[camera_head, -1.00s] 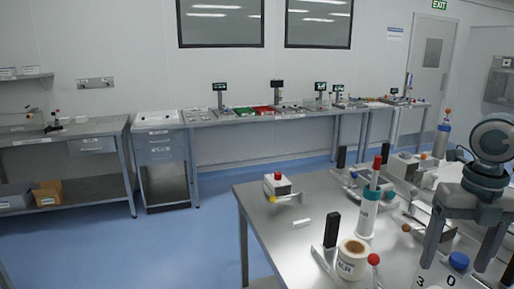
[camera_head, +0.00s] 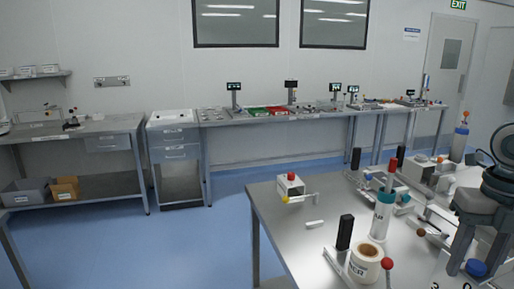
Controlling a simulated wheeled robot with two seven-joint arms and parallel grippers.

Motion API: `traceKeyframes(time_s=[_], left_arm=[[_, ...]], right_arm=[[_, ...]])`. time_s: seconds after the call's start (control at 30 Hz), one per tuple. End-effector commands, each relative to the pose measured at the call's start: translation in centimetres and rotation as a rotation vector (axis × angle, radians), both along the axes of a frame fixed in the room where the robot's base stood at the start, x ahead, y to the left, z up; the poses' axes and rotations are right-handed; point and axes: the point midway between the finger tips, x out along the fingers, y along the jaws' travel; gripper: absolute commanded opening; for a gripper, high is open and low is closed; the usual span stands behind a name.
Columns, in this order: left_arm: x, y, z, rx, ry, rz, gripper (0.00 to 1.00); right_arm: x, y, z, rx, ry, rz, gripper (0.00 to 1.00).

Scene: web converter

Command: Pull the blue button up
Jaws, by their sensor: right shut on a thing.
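The blue button (camera_head: 476,267) is a round blue cap near the bottom right corner of the head view. My right gripper (camera_head: 475,266) comes down over it, with one finger on each side, and is shut on it. The bottom edge of the picture cuts off what lies below the button; dark digits show on a pale surface there. I cannot tell how far the button is raised. My left gripper is not in view.
The table's left front is mostly clear.

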Motion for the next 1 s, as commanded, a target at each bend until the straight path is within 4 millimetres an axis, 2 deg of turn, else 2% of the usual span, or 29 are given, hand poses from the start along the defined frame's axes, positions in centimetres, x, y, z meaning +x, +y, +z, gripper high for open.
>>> traceKeyframes(time_s=[0.57,0.77,1.0], left_arm=[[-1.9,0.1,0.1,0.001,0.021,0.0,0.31],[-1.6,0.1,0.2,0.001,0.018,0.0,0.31],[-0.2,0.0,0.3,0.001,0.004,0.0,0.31]], right_arm=[[0.1,0.0,1.0,-0.001,-0.004,-0.002,0.2],[0.1,0.0,1.2,-0.001,-0.005,-0.002,0.2],[0.1,0.0,1.5,-0.001,-0.005,-0.001,0.2]])
